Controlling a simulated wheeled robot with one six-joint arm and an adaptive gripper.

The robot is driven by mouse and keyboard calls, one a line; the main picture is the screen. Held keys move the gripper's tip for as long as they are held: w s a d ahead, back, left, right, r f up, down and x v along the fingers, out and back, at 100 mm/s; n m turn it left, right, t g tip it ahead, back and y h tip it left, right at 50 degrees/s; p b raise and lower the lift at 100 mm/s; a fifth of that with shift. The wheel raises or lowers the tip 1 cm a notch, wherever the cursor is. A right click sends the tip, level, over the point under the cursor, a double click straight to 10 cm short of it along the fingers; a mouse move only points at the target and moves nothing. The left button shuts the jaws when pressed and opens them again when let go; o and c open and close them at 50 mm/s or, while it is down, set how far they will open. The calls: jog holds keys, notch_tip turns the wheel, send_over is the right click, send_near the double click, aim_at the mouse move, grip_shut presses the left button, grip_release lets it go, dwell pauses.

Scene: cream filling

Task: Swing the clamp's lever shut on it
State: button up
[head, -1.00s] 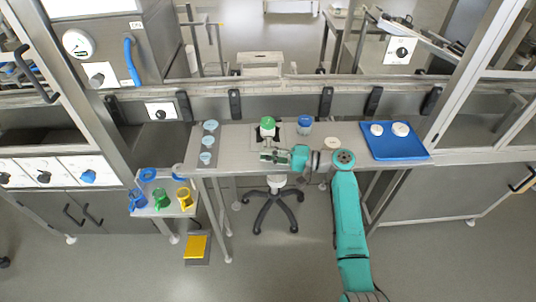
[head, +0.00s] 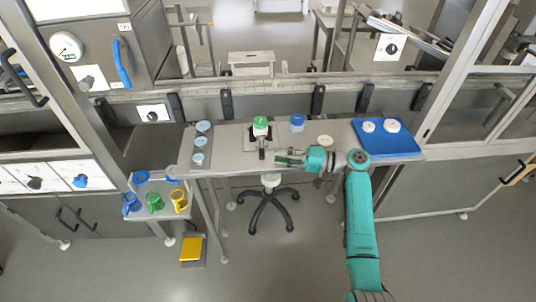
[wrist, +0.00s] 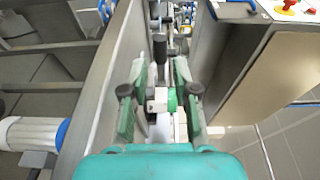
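The green-lidded jar (head: 260,123) stands upright at the clamp (head: 249,142) on the work table. The clamp's dark lever (head: 262,154) reaches from the jar's front toward the table's front edge. I cannot tell whether it is fully closed. My gripper (head: 279,158) is just right of the lever, low over the table, pointing left. In the wrist view its two fingers (wrist: 158,97) are spread apart with nothing gripped. The dark lever handle (wrist: 160,48) shows beyond the fingertips, and a green part (wrist: 172,100) is partly hidden between them.
A blue-lidded jar (head: 297,122) and a pale disc (head: 325,140) stand right of the clamp. A blue tray (head: 400,146) with white round pieces is at the far right. Table between strip and clamp is clear.

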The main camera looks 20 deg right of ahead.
jog(key=shift+v, duration=2.75)
